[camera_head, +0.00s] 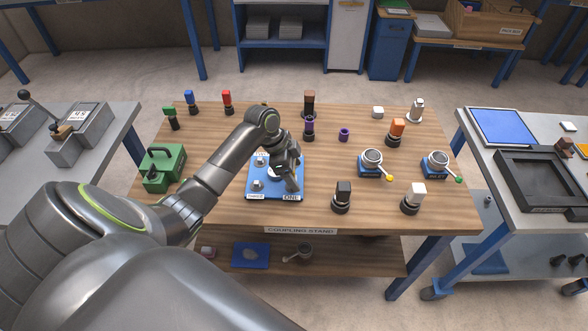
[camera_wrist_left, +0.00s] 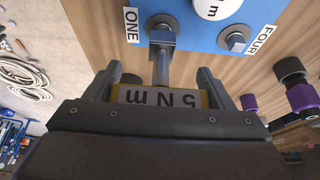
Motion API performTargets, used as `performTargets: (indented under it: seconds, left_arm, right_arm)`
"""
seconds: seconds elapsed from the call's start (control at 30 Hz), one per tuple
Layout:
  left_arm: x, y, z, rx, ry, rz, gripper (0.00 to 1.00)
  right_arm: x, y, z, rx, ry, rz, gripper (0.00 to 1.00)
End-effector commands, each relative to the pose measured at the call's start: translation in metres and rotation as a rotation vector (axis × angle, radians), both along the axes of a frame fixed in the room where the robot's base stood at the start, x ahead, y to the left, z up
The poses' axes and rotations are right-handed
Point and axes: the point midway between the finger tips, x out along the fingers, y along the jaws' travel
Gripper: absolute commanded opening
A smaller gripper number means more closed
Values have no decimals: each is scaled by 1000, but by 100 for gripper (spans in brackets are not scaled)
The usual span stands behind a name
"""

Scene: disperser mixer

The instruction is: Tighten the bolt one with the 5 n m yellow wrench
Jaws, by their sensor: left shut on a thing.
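The blue plate (camera_head: 264,193) lies on the wooden table, with a white round part at its middle and bolts near its corners. My left gripper (camera_head: 290,178) is over the plate's right side, near the ONE label (camera_head: 291,197), and hides bolt one in the head view. In the left wrist view the gripper (camera_wrist_left: 155,88) is shut on the 5 N m yellow wrench (camera_wrist_left: 160,97). The wrench's grey shaft reaches the bolt one spot (camera_wrist_left: 162,22) beside the ONE label; its head appears to meet the bolt. Bolt four (camera_wrist_left: 237,40) shows to the right. My right gripper is out of view.
A green case (camera_head: 163,166) stands left of the plate. Table space just right of the plate is clear.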

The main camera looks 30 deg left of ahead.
Motion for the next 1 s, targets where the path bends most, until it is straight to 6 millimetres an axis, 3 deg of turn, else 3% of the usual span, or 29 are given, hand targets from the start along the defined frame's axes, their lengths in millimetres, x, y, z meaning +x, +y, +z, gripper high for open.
performTargets:
  seconds: [0.53,0.57,0.7,1.0]
  left_arm:
    - [0,0,-14,0,0,0,53]
    - [0,0,-13,0,0,0,80]
    - [0,0,-13,0,0,0,98]
    - [-1,1,-11,1,0,0,100]
  right_arm:
    - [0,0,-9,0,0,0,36]
    - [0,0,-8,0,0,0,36]
    - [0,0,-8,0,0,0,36]
    - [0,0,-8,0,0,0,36]
